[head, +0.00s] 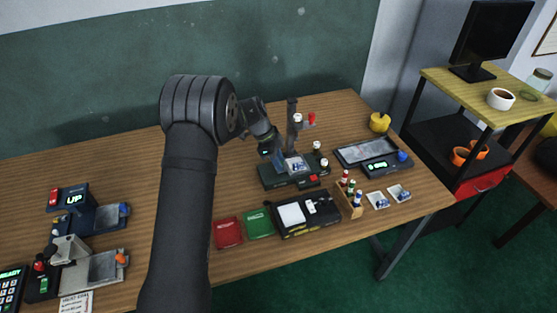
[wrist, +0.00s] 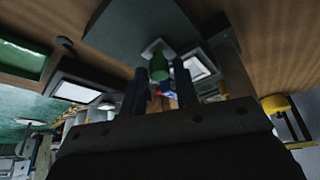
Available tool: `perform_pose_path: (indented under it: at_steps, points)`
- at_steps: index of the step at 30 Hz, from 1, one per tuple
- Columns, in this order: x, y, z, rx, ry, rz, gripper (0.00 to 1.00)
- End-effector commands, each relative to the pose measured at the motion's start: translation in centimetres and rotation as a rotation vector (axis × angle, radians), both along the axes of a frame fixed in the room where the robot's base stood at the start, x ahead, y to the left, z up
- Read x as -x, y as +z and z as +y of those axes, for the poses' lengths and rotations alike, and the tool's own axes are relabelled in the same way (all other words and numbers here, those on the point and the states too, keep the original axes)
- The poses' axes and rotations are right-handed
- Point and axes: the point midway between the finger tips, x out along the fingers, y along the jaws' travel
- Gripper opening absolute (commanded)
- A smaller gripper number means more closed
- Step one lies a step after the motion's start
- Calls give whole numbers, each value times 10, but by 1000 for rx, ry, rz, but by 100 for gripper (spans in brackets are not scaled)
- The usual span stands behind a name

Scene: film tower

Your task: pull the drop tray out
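The film tower (head: 292,118) is a dark upright post on a black base (head: 272,178), with a red part near its top. A small pale tray-like piece with blue and white on it (head: 297,165) sits low at the post; I cannot tell for sure that it is the drop tray. My gripper (head: 280,160) is low at the left of the post, close to that piece, and partly hides it. In the wrist view my fingers (wrist: 160,82) stand apart, with a green upright piece (wrist: 158,66) seen between or beyond them; contact cannot be told.
A black device with a white pad (head: 292,214), a wooden rack of small bottles (head: 349,201) and two small white dishes (head: 377,200) lie in front. A screen-topped black device (head: 366,153) and a yellow pot (head: 379,122) are at right. Bare table lies behind the tower.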

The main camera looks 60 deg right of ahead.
Motion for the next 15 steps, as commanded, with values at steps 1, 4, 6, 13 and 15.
perform_pose_path:
  at_steps: [1, 4, 6, 13, 15]
  points:
    - [0, 0, 0, 0, 0, 0, 18]
    - [0, 0, 0, 0, 0, 0, 0]
    - [0, 0, 0, 0, 0, 0, 0]
    - [-14, 1, 12, 0, 3, 0, 0]
    - [-25, 1, 24, -1, 4, 0, 0]
